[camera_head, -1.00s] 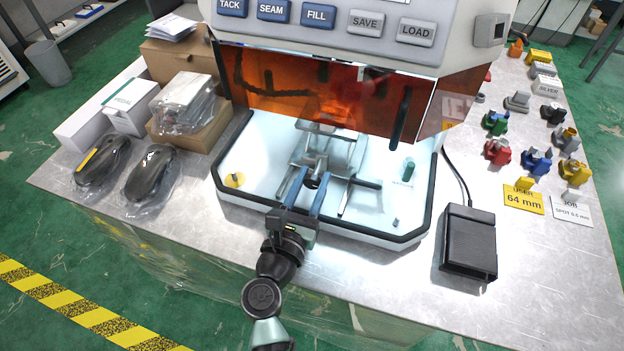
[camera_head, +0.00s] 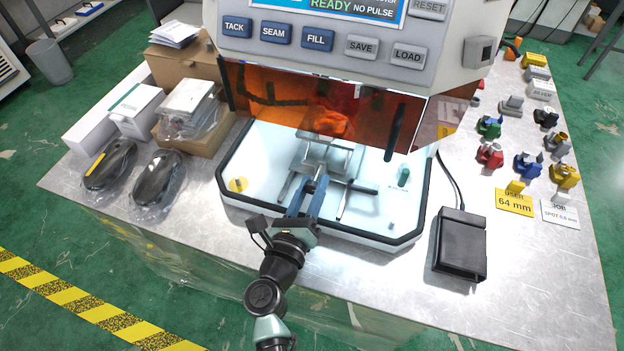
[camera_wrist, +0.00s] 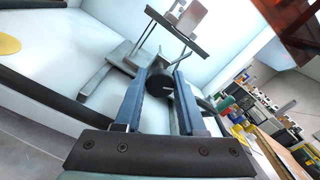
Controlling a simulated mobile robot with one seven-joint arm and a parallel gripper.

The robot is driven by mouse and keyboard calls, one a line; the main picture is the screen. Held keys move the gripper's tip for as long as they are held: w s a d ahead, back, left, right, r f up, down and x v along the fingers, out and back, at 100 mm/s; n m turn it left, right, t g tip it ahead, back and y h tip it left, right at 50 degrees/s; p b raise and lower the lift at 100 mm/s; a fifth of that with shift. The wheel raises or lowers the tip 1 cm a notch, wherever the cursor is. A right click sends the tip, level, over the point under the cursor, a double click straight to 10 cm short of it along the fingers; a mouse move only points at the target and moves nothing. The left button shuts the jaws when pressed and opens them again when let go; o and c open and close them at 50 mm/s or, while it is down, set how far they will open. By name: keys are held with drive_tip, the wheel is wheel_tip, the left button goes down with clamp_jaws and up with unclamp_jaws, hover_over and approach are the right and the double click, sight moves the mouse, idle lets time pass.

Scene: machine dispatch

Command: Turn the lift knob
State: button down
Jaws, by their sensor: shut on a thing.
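The lift knob (camera_wrist: 160,84) is a dark round knob with a pale mark, in front of the grey lift stand. In the wrist view it sits between the blue fingers of my gripper (camera_wrist: 160,88), which are shut on it. In the head view my gripper (camera_head: 308,188) reaches over the front rim of the machine's white tray to the metal stand (camera_head: 330,160).
The orange shield (camera_head: 320,105) hangs above the stand. The tray's black front rim (camera_head: 375,238) lies beneath my gripper. A black pedal (camera_head: 460,245) stands to the right. Several coloured fixtures (camera_head: 528,165) stand at the far right.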

drive_tip(key=n+p, duration=0.3)
drive_tip(key=n, duration=0.3)
drive_tip(key=shift+r+p, duration=0.2)
drive_tip(key=shift+p, duration=0.15)
drive_tip(key=n+p, duration=0.3)
drive_tip(key=n, duration=0.3)
drive_tip(key=shift+n, duration=0.4)
drive_tip(key=shift+f, duration=0.1)
drive_tip(key=c, duration=0.5)
unclamp_jaws()
drive_tip(key=v, duration=1.3)
